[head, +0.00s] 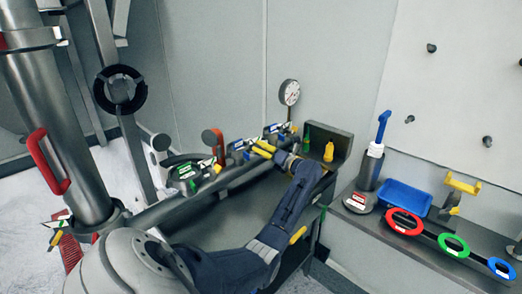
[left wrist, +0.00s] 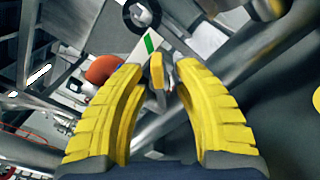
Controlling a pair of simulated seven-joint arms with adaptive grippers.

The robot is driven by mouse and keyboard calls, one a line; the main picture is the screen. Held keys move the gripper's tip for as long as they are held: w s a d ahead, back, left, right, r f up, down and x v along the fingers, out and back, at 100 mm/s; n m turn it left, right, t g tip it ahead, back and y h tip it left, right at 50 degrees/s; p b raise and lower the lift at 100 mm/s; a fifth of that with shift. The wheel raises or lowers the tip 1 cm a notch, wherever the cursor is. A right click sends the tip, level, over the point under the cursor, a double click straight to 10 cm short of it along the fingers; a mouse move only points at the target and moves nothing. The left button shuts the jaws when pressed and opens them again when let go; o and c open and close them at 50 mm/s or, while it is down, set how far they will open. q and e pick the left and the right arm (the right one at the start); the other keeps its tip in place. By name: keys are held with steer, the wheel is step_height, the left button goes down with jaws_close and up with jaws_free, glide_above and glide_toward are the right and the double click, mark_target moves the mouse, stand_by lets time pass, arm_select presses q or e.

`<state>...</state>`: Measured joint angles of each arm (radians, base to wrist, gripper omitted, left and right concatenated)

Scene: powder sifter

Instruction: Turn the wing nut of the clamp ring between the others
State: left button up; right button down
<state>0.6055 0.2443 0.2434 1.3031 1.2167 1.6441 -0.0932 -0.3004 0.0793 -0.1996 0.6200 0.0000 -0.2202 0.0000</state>
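Several clamp rings with small labels and yellow wing nuts sit along a grey pipe (head: 230,183). The middle clamp ring (head: 237,147) stands between a nearer one (head: 184,175) and a farther one (head: 271,130). My left gripper (head: 262,149) reaches to the pipe beside the middle clamp. In the left wrist view its yellow fingers (left wrist: 170,85) are apart. A thin yellow piece, apparently a wing of the wing nut (left wrist: 156,72), stands between the fingertips, with a narrow gap to the right finger. Contact with the left finger cannot be told. My right gripper is not seen.
A red knob (head: 213,137) rises behind the clamps. A pressure gauge (head: 289,92) stands at the pipe's far end. A yellow bottle (head: 328,152) is right of my wrist. The right bench holds a blue tray (head: 427,201) and coloured rings (head: 404,222).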

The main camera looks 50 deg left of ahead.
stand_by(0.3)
arm_select(q)
jaws_close()
steer(key=shift+n, duration=0.3)
steer(key=n, duration=0.3)
steer(key=shift+n, duration=0.3)
steer(key=n, duration=0.4)
steer(key=shift+n, duration=0.3)
steer(key=n, duration=0.4)
steer(key=shift+n, duration=2.2)
